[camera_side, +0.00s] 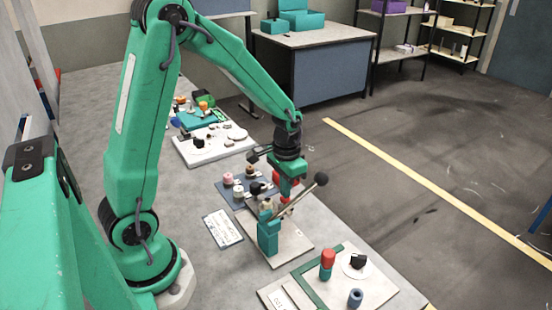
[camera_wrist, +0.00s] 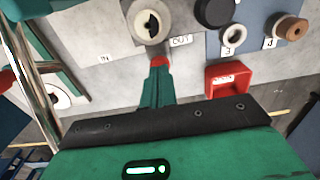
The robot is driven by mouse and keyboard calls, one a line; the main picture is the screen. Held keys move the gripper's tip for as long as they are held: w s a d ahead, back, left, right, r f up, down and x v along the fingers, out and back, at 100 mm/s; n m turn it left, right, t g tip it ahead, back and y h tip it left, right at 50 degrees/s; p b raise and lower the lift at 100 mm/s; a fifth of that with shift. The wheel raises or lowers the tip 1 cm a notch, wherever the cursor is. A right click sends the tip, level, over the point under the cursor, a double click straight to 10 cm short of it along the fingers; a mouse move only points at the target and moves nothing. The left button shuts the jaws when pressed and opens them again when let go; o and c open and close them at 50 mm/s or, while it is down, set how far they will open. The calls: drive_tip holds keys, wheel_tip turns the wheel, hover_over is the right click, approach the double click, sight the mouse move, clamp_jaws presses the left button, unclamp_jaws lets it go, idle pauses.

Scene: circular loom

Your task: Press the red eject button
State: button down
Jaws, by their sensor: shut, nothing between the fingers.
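My gripper (camera_side: 285,205) points down over the loom panels in the side view, its red fingertips together. In the wrist view its green fingers close to one red tip (camera_wrist: 160,62), with nothing between them. A small red box-shaped part (camera_wrist: 228,80) with pale lettering lies right of the fingertips, apart from them in the picture. I cannot read the lettering or tell whether this is the eject button. In the side view, a red-topped cylinder (camera_side: 327,257) stands on the front panel, right of and nearer than my gripper.
A lever with a black ball (camera_side: 321,179) rises from a teal block (camera_side: 268,236) close to my gripper. A blue plate (camera_side: 222,186) holds spools. A pale knob (camera_wrist: 150,22) sits between IN and OUT labels.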

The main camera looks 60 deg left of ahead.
drive_tip(key=shift+f, duration=1.55)
drive_tip(key=shift+r, duration=3.1)
drive_tip(key=shift+s+d+r, duration=0.1)
drive_tip(key=shift+r, duration=0.3)
drive_tip(key=s+d+r+t, duration=0.2)
drive_tip(key=s+r, duration=0.5)
drive_tip(key=s+d+r+t, duration=0.2)
drive_tip(key=s+r+t, duration=0.1)
drive_tip(key=s+r, duration=0.4)
drive_tip(key=shift+s+d+r+t, duration=0.15)
drive_tip(key=shift+d+r+t, duration=0.15)
drive_tip(key=shift+d+r, duration=0.15)
